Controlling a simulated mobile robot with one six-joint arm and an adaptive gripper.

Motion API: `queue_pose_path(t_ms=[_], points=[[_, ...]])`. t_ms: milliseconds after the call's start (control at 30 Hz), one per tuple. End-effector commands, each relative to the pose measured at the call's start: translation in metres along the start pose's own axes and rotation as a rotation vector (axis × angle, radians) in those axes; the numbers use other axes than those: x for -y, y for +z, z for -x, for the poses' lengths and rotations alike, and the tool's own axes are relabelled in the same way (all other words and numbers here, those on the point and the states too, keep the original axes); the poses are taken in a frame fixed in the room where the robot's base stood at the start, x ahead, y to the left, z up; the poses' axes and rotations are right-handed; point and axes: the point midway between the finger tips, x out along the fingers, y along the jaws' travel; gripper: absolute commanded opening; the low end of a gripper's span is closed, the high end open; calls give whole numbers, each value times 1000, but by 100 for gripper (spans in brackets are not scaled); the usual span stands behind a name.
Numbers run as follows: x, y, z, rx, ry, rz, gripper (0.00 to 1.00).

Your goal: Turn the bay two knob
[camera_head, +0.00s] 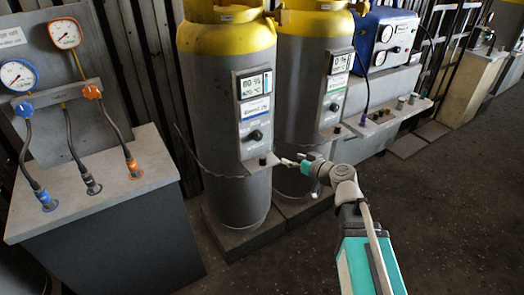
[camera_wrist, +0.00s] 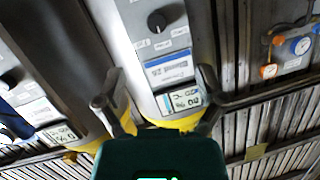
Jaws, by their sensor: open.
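Two grey cylinders with yellow tops each carry a panel with a display, a label and a dark round knob. The left cylinder's knob (camera_head: 255,135) is below a blue-edged label. The right cylinder's knob (camera_head: 334,107) is below a green-edged label. I cannot read which is bay two. My gripper (camera_head: 292,159) is open and empty, in front of the cylinders at the right of the left panel's lower end. In the wrist view, which is upside down, the left cylinder's knob (camera_wrist: 157,21) shows beyond my open fingers (camera_wrist: 161,72), and the other knob (camera_wrist: 8,78) is at the left edge.
A grey cabinet (camera_head: 95,185) with gauges and hoses stands at the left. A blue gauge box (camera_head: 386,38) sits on a bench at the back right. A thin cable loops around the left cylinder (camera_head: 215,120). The floor (camera_head: 440,215) at the right is clear.

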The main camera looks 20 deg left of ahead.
Motion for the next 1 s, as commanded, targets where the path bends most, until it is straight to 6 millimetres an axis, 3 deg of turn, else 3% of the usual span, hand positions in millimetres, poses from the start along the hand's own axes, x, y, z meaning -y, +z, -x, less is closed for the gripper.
queue_pose_path(t_ms=[33, 300, 1000], points=[[-2, 11, -11, -40, -1, 10, 89], [-1, 12, -35, -210, 31, 40, 89], [-2, 9, -41, -258, 50, 45, 89]])
